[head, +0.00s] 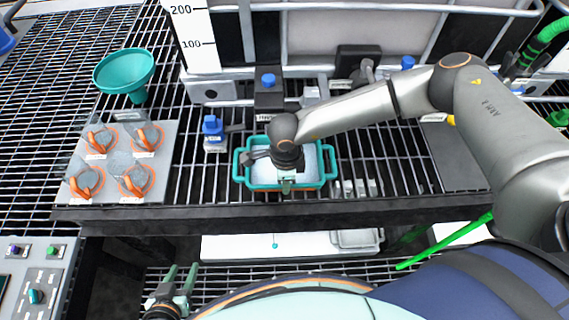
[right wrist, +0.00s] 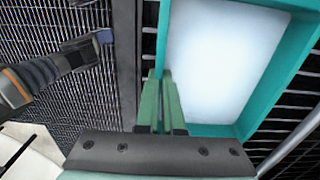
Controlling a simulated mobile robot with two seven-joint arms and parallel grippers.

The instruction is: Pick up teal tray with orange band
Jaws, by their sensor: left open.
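The teal tray with an orange band (head: 259,185) sits on the black grating near the front edge of the bench in the head view. It has a pale white inside and side handles. It also fills the upper right of the right wrist view (right wrist: 276,88). My right gripper (head: 287,186) reaches down to the tray's near wall; in the right wrist view its green fingers (right wrist: 161,76) stand close together, one on each side of that wall, and appear shut on it. My left gripper (head: 182,270) is open and empty, low at the bottom left, below the bench edge.
A teal funnel (head: 124,72) and a plate with several orange-ringed fittings (head: 120,165) are at the left. A blue-capped bottle (head: 213,133) stands left of the tray. A black valve (head: 268,92) is behind it, and small grey blocks (head: 354,188) are at its right.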

